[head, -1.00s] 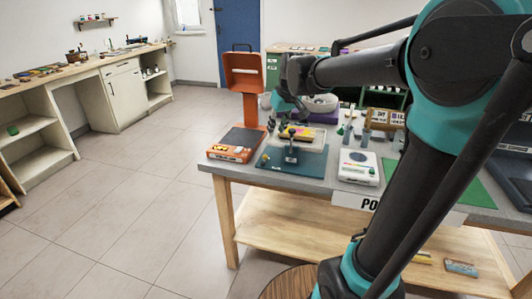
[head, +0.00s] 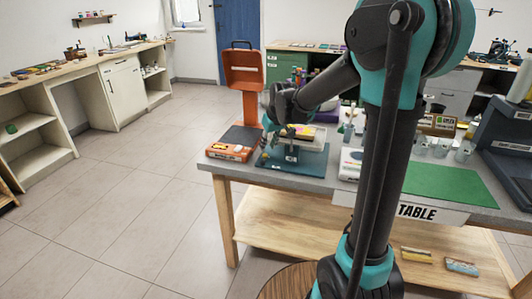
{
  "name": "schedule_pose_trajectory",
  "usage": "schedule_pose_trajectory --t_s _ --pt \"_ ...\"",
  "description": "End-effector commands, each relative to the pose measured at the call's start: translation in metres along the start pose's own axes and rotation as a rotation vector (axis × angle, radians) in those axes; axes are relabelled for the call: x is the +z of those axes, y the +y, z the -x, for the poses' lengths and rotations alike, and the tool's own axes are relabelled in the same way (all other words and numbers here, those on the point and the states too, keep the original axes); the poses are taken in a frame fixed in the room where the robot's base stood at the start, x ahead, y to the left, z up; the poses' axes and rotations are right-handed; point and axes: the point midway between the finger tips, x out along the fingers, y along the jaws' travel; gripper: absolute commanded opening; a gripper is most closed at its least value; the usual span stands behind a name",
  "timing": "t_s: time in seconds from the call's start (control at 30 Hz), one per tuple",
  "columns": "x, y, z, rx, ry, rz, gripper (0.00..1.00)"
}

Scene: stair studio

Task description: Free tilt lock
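A small device stands on a teal base plate (head: 288,172) near the left front of the grey table. It has a pale tray (head: 314,143) with yellow and pink pieces, and a short dark upright part (head: 291,153) in front. I cannot tell which part is the tilt lock. My gripper (head: 271,120) is just left of and above the tray, at the end of my lowered arm. Its fingers are small and dark against the background, so I cannot tell whether they are open or whether they touch the device.
An orange stand (head: 243,72) and an orange-and-black flat box (head: 231,145) are at the table's left end. A white device (head: 350,163) is partly behind my arm. A green mat (head: 445,186) lies to the right, with jars (head: 442,147) behind it. The floor at left is clear.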

Motion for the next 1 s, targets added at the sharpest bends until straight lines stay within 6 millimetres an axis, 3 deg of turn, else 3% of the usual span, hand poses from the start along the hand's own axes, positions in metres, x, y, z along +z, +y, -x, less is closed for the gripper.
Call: schedule_pose_trajectory --t_s 0.1,0.3,0.77,1.0 --pt "0.0 0.0 -0.021 0.0 0.0 0.001 0.27" --pt "0.0 0.0 -0.043 0.0 0.0 0.001 0.27" --pt "0.0 0.0 -0.053 0.0 0.0 0.001 0.27" --pt "0.0 0.0 -0.053 0.0 0.0 0.001 0.0"
